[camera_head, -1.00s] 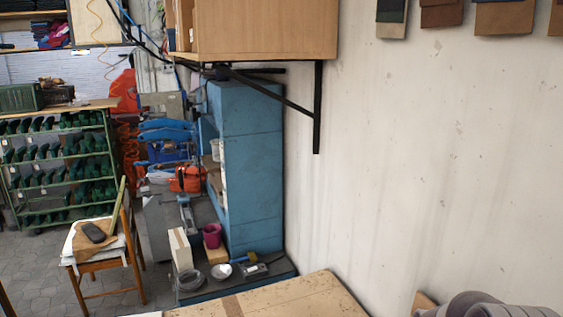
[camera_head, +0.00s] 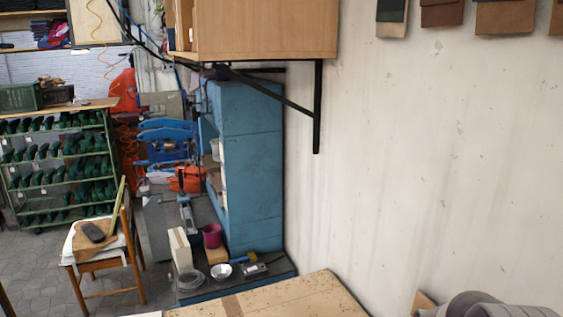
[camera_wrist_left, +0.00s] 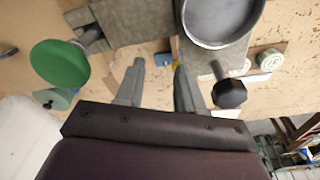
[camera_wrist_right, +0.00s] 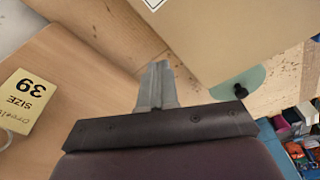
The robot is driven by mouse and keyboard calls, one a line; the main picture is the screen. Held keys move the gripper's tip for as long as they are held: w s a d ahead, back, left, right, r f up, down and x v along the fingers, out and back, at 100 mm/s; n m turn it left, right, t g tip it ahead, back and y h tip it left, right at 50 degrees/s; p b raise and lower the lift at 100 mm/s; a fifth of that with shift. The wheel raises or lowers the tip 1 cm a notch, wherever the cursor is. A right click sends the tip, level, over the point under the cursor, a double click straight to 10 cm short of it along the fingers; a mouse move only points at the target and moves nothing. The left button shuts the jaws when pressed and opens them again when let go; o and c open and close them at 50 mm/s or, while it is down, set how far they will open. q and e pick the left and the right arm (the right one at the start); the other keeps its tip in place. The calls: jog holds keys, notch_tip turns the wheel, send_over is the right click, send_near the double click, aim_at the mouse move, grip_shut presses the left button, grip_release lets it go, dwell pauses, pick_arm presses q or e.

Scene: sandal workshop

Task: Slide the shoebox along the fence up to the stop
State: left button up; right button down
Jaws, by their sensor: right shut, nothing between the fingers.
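A large plain cardboard box, which looks like the shoebox (camera_wrist_right: 230,35), fills the upper right of the right wrist view, with part of a white label on it. My right gripper (camera_wrist_right: 157,66) is shut and empty, its tips close to the box's near edge; I cannot tell if they touch it. A smooth wooden board (camera_wrist_right: 70,85) lies to the left; I cannot tell whether it is the fence. My left gripper (camera_wrist_left: 159,66) is open and empty above the worktop. The stop cannot be made out. Neither gripper shows in the head view.
Under the left gripper are a green disc (camera_wrist_left: 60,64), a grey round dish (camera_wrist_left: 222,18) and a black knob (camera_wrist_left: 230,94). In the head view, the worktop (camera_head: 290,297) meets the wall.

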jog(key=f, duration=0.1)
jog(key=f+b, duration=0.2)
jog(key=shift+s+d+f, duration=0.1)
jog(key=shift+s+f, duration=0.1)
jog(key=shift+s, duration=0.05)
dwell(0.4)
